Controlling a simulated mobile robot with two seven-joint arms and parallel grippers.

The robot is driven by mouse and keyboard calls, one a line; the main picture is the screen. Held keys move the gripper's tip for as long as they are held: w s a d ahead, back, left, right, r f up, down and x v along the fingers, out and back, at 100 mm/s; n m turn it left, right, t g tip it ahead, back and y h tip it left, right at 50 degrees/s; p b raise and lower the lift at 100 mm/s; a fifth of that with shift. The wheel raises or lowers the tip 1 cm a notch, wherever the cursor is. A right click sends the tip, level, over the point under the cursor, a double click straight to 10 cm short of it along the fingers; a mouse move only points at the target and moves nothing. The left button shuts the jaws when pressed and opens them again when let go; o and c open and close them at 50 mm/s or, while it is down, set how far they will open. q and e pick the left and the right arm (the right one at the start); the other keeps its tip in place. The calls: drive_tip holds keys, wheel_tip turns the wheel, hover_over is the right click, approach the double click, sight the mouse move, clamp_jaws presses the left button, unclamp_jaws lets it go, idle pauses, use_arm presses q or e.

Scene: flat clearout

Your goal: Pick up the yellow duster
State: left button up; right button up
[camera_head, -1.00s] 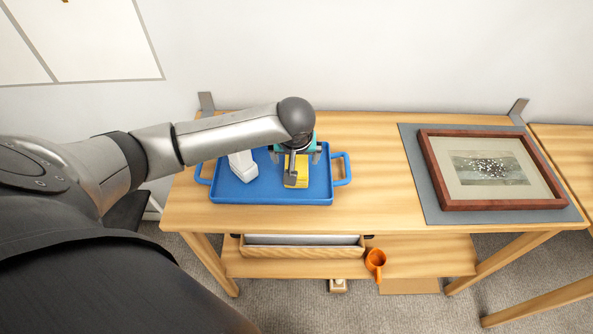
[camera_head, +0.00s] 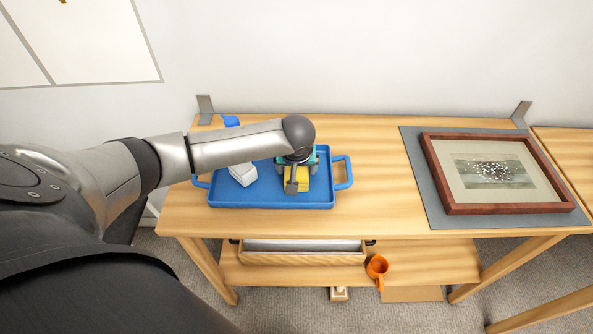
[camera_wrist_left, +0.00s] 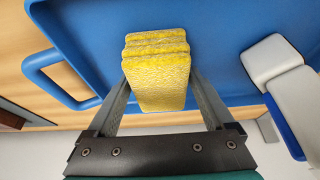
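The yellow duster (camera_head: 298,184) is a thick folded pad at the right part of the blue tray (camera_head: 325,200). In the left wrist view the duster (camera_wrist_left: 160,75) fills the space between the two fingers. My left gripper (camera_head: 297,178) comes down over it from above, and its fingers (camera_wrist_left: 160,95) press against both sides. The gripper hides part of the duster in the head view. I cannot tell whether the duster is clear of the tray floor. My right gripper is not in view.
A white object (camera_head: 243,174) stands or leans in the tray, left of the gripper. A blue piece (camera_head: 230,121) shows behind my arm. A framed picture (camera_head: 494,172) lies on a grey mat to the right.

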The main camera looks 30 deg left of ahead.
use_arm(q)
drive_tip(key=c, duration=1)
wheel_tip(320, 180, up, 20)
drive_tip(key=p, duration=0.5)
drive_tip(key=o, duration=0.8)
drive_tip(key=c, duration=0.6)
drive_tip(key=shift+c, duration=0.2)
